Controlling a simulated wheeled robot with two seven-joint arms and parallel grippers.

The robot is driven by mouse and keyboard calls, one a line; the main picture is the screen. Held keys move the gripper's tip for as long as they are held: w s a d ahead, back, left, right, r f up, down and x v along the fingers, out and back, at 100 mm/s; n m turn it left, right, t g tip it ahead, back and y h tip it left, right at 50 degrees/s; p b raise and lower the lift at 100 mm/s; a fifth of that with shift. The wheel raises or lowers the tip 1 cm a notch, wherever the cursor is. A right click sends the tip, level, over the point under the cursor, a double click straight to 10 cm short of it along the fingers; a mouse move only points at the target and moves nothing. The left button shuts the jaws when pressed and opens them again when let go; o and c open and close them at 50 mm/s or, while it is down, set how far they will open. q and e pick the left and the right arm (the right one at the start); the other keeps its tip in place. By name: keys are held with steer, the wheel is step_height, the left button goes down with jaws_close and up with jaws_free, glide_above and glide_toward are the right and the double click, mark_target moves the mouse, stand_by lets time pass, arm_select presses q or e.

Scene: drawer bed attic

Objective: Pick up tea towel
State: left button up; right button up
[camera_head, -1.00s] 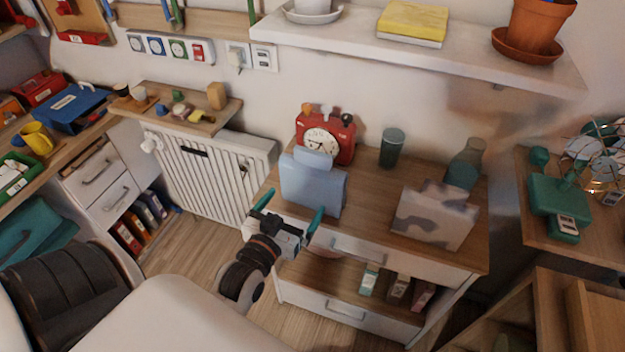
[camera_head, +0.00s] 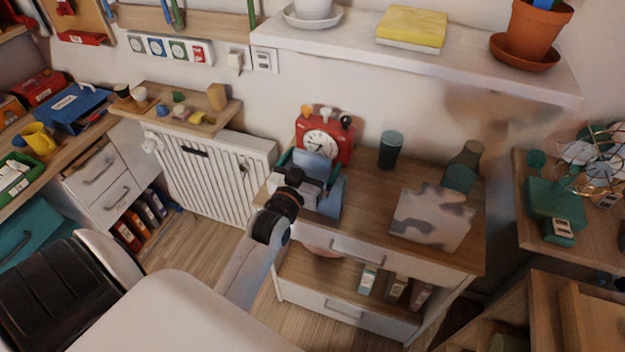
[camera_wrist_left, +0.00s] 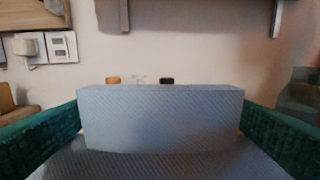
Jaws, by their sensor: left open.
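The light blue piece, which I take to be the tea towel (camera_head: 332,200), stands folded on the wooden top of the cabinet, in front of the red clock. In the left wrist view the towel (camera_wrist_left: 160,118) fills the middle, with a raised upper part and a wider ribbed part below. My left gripper (camera_head: 308,174) is open at the towel, and its arm hides part of it. In the left wrist view its green fingers stand on either side of the towel; I cannot tell whether they touch it. My right gripper is not in view.
The red clock (camera_head: 325,137) stands close behind the towel. A dark green cup (camera_head: 391,149) and a grey-patterned box (camera_head: 432,218) stand to the right on the cabinet top (camera_head: 372,203). A white shelf (camera_head: 420,62) hangs above. A radiator (camera_head: 205,180) is on the left.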

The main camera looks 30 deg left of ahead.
arm_select(q)
steer(key=shift+w, duration=0.45)
steer(key=shift+s, duration=0.1)
steer(key=shift+c, duration=0.3)
steer(key=c, duration=1.1)
